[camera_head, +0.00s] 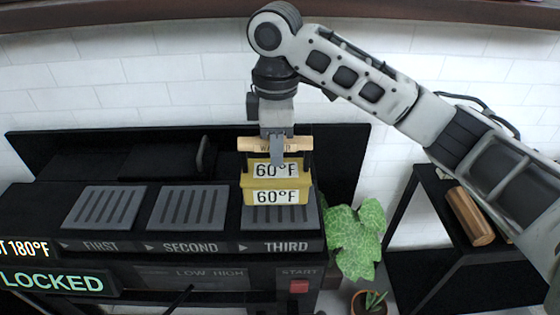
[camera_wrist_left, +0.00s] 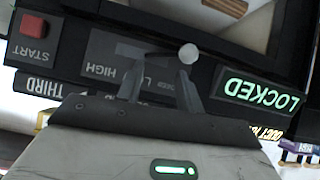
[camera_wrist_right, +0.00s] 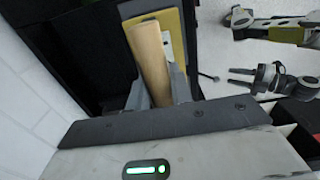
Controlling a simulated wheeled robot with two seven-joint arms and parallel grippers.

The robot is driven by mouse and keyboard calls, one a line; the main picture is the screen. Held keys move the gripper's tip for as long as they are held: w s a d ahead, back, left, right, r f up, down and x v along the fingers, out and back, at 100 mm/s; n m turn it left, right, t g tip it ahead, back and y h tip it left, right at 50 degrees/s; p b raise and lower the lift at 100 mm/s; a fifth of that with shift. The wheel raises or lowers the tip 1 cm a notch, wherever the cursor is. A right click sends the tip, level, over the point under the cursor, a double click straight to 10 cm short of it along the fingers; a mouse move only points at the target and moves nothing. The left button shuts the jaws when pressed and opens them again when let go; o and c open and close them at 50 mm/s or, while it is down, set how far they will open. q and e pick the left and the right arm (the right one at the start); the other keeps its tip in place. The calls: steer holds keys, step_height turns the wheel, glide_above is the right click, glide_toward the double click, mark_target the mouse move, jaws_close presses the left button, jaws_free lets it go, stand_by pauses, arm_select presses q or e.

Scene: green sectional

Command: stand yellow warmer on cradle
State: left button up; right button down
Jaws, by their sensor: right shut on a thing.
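The yellow warmer (camera_head: 250,184) has a wooden handle on top and two white 60°F labels. My right gripper (camera_head: 276,150) is shut on its handle, which also shows between the fingers in the right wrist view (camera_wrist_right: 150,65). The warmer is upright over the slotted cradle marked THIRD (camera_head: 290,214) and hides its left and back part. Whether its base touches the cradle I cannot tell. My left gripper (camera_wrist_left: 160,80) is open and empty in front of the control panel, near a pale round knob (camera_wrist_left: 188,53).
The slotted plates FIRST (camera_head: 102,207) and SECOND (camera_head: 190,207) are bare. A lit LOCKED display (camera_head: 52,281) and a red START button (camera_head: 299,287) are on the front. A leafy plant (camera_head: 355,240) stands right of the station. A black shelf holds a wooden cylinder (camera_head: 469,216).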

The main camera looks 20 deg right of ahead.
steer(key=shift+w+d+f, duration=0.1)
steer(key=shift+d+f, duration=0.05)
steer(key=shift+d, duration=0.05)
steer(key=f, duration=0.3)
steer(key=shift+w+d, duration=0.1)
steer(key=shift+d, duration=0.1)
arm_select(q)
steer(key=shift+f, duration=0.1)
arm_select(e)
steer(key=shift+f, duration=0.2)
steer(key=shift+f, duration=0.1)
steer(key=c, duration=1.3)
jaws_free()
steer(key=shift+f, duration=0.1)
steer(key=shift+o, duration=0.2)
step_height(320, 180, up, 12)
steer(key=shift+f+p, duration=0.2)
steer(key=shift+p, duration=0.6)
arm_select(q)
steer(key=shift+s+a+r, duration=0.1)
steer(key=shift+a+r, duration=0.05)
steer(key=shift+r, duration=0.2)
arm_select(e)
steer(key=shift+r, duration=0.35)
